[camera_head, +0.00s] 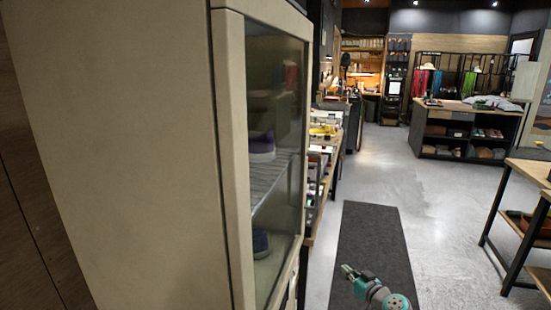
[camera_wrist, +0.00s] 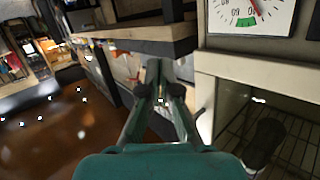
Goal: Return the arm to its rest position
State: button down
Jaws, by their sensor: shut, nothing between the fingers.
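My gripper (camera_head: 347,270) shows at the bottom of the head view, low over the dark floor mat and to the right of the cabinet. In the wrist view my gripper (camera_wrist: 161,98) points away from the camera with its dark fingertips together and nothing between them. A tall beige cabinet (camera_head: 130,150) with a glass door (camera_head: 290,130) fills the left of the head view, apart from my gripper. A purple and white sneaker (camera_head: 262,147) sits on a wire shelf behind the glass. A second dark blue shoe (camera_head: 261,244) is lower down.
A dark mat (camera_head: 368,240) lies on the open grey floor. Wooden shelving (camera_head: 328,160) stands just beyond the cabinet. A wooden table (camera_head: 530,170) is at the right, and a display counter (camera_head: 465,120) stands farther back. A dial gauge (camera_wrist: 250,14) shows in the wrist view.

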jog(key=s+a+f+m+h, duration=0.1)
jog(key=s+f, duration=0.5)
jog(key=s, duration=0.4)
jog(key=s+a+f+m+g+h, duration=0.1)
jog(key=s+a+f+h, duration=0.1)
jog(key=s+f, duration=0.65)
jog(key=s+a+f+m+h, duration=0.1)
jog(key=s+f, duration=0.3)
jog(key=s, duration=0.7)
jog(key=s+a+r+m+h, duration=0.1)
jog(key=s+r+h, duration=0.1)
jog(key=s, duration=1.8)
jog(key=s+a+r+t, duration=0.1)
jog(key=s+r, duration=2)
jog(key=shift+a+r+n, duration=0.2)
jog(key=shift+a+n, duration=0.1)
jog(key=shift+n, duration=0.1)
